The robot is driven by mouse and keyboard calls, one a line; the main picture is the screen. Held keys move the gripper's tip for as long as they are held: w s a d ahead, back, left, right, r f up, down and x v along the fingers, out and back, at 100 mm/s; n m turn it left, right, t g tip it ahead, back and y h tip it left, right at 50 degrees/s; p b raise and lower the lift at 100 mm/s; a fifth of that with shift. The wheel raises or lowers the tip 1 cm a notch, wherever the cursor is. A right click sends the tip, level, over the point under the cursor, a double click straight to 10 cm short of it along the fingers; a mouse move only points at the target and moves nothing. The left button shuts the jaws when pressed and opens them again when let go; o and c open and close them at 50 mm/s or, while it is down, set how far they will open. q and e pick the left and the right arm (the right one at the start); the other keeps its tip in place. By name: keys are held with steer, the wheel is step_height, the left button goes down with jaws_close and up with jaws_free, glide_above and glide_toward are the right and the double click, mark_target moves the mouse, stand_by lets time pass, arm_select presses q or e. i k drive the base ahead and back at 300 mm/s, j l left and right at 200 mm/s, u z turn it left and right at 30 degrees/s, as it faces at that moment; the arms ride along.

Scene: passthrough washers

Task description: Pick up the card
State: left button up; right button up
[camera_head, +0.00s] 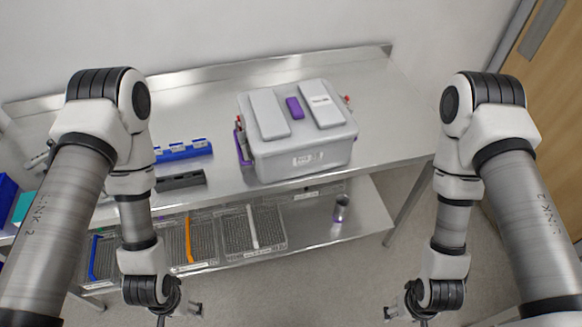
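I cannot tell for certain which thing is the card. A small white label with dark print (308,159) is on the front of a grey lidded box (290,165) on the steel table. On the box's lid lie two flat pale pieces, a left one (268,113) and a right one with small print (321,103), with a purple block (295,107) between them. My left gripper (182,310) and my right gripper (400,312) hang low at the bottom edge, in front of the table and away from the box. Their fingers are small and partly cut off.
The steel table (385,130) has free room right of the box. Blue (183,151) and dark (180,181) racks stand left of it. Wire baskets (237,232) and a small metal cup (341,207) are on the lower shelf (362,215). A wooden door (550,100) is at right.

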mark_target(158, 151)
steer(key=u, duration=0.9)
